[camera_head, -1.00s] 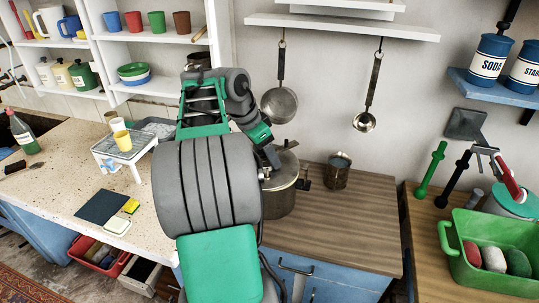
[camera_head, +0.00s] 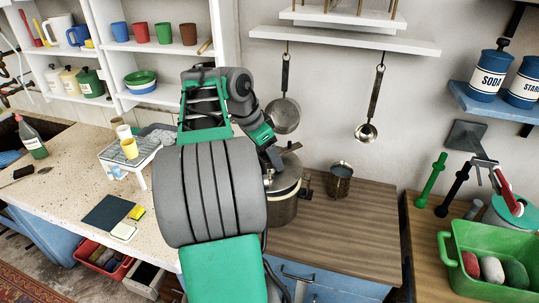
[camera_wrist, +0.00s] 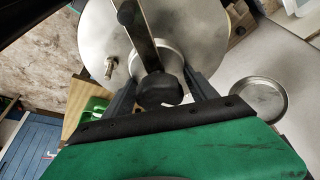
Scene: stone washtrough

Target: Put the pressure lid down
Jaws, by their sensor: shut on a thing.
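The pressure lid (camera_wrist: 205,30) is a round steel disc with a metal bar across it, a black knob and a small valve. It fills the top of the wrist view. My gripper (camera_wrist: 160,82) has its fingers on either side of the lid's central fitting by the knob, shut on it. In the head view the lid (camera_head: 291,178) is at the top of the steel pot (camera_head: 283,212), partly hidden by my gripper (camera_head: 274,157). I cannot tell whether the lid touches the pot's rim all round.
A metal mug (camera_head: 340,180) stands right of the pot on the wooden counter (camera_head: 345,225). A pan (camera_head: 284,115) and a ladle (camera_head: 367,131) hang on the wall behind. The counter's front right is clear. A green crate (camera_head: 490,245) stands farther right.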

